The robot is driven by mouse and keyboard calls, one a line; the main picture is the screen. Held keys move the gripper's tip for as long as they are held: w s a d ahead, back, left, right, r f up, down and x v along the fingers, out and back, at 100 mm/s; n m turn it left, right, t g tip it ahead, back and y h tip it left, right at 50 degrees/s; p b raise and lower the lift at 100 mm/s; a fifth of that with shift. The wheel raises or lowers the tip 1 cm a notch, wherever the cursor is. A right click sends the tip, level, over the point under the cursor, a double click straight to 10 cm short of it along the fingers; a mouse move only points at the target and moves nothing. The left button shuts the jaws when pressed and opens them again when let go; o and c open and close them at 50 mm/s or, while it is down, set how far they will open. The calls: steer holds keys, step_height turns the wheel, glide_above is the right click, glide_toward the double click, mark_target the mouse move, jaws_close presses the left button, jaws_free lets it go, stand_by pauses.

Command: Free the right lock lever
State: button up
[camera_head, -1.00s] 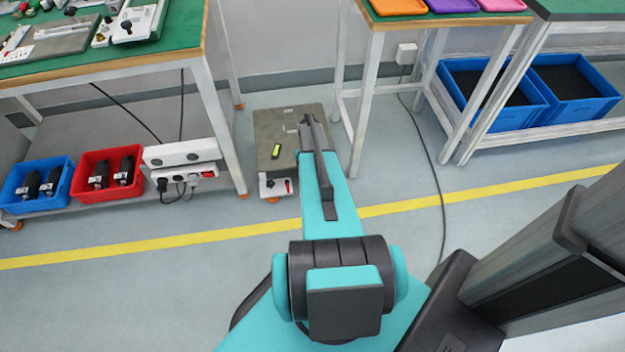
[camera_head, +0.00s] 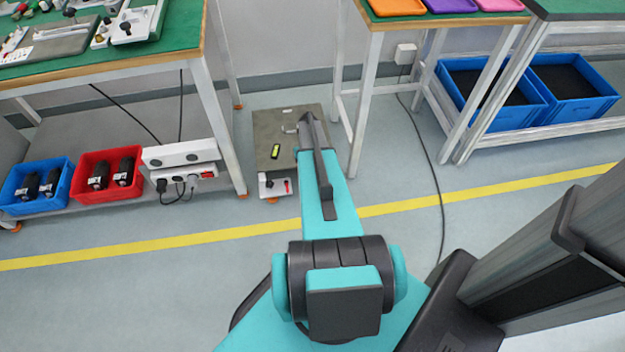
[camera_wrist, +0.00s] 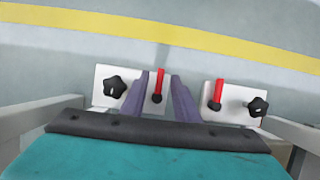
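In the wrist view two white plates stand side by side. One red lever (camera_wrist: 159,84) and a black star knob (camera_wrist: 115,86) are on the left plate (camera_wrist: 101,74). Another red lever (camera_wrist: 217,92) and black knob (camera_wrist: 258,106) are on the right plate (camera_wrist: 236,89). My gripper (camera_wrist: 159,76) is open, its fingers on either side of the left-hand lever, with gaps visible. The wrist view is turned against the head view, where one plate's lever (camera_head: 287,186) shows at the low cart's front; my arm hides the other plate and the gripper.
The low cart (camera_head: 268,125) bears a yellow-green level (camera_head: 276,151). It stands between the left bench's leg (camera_head: 222,130) and the middle table's leg (camera_head: 364,105). A red bin (camera_head: 106,189) and power strips (camera_head: 181,153) are at left. The floor in front is open.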

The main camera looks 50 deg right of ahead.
steer(key=p+v, duration=0.2)
steer(key=v, duration=1)
steer(key=shift+r, duration=0.35)
steer(key=shift+w+d, duration=0.1)
